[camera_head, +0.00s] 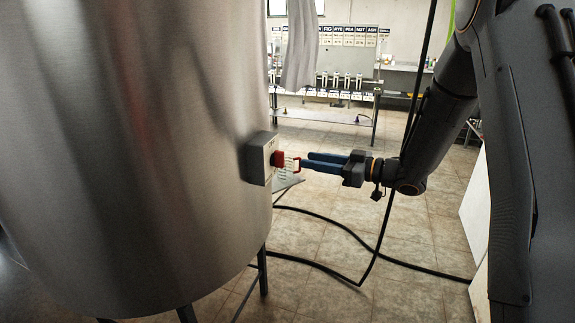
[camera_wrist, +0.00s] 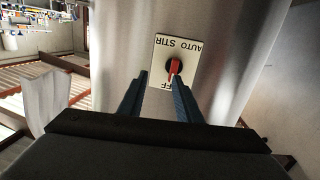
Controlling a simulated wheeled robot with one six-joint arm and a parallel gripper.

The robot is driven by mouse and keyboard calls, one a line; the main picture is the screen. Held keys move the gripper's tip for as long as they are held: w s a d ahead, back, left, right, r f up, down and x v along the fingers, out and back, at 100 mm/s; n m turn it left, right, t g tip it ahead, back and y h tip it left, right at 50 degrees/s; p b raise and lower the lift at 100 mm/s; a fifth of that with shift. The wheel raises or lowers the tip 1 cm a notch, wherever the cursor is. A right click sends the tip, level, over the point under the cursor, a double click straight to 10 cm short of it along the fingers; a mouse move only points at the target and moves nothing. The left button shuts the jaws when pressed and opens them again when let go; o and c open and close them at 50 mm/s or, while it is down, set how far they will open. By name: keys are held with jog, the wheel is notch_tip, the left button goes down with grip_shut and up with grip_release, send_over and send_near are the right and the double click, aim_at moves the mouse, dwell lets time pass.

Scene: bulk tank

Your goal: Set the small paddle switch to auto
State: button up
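The switch is a red paddle on a round black base (camera_wrist: 174,67), set on a pale plate (camera_wrist: 160,62). The plate reads AUTO and STIR upside down along its top edge in the wrist view, with a partly covered OFF below. The paddle stands roughly up and down in that view. In the head view the red paddle (camera_head: 278,159) sticks out from a grey box (camera_head: 258,158) on the steel tank. My gripper (camera_head: 305,162) is open and empty, a short gap from the box. In the wrist view my gripper (camera_wrist: 160,76) has its right fingertip overlapping the paddle's lower end.
The curved steel tank (camera_head: 130,150) fills the left side. A black hose (camera_head: 330,270) lies on the tiled floor. A rack bench (camera_head: 340,105) with labels stands behind. A grey cloth (camera_head: 300,50) hangs beside the tank. Floor around my arm is open.

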aim_at(284, 159)
jog(key=shift+n+g+y, duration=0.5)
jog(key=shift+g+y, duration=0.3)
jog(key=x, duration=0.2)
jog(key=s+p+x, duration=0.1)
jog(key=x, duration=0.2)
jog(key=p+x, duration=0.1)
jog(key=x, duration=0.1)
jog(key=shift+s+a, duration=0.25)
jog(key=shift+a, duration=0.4)
grip_shut()
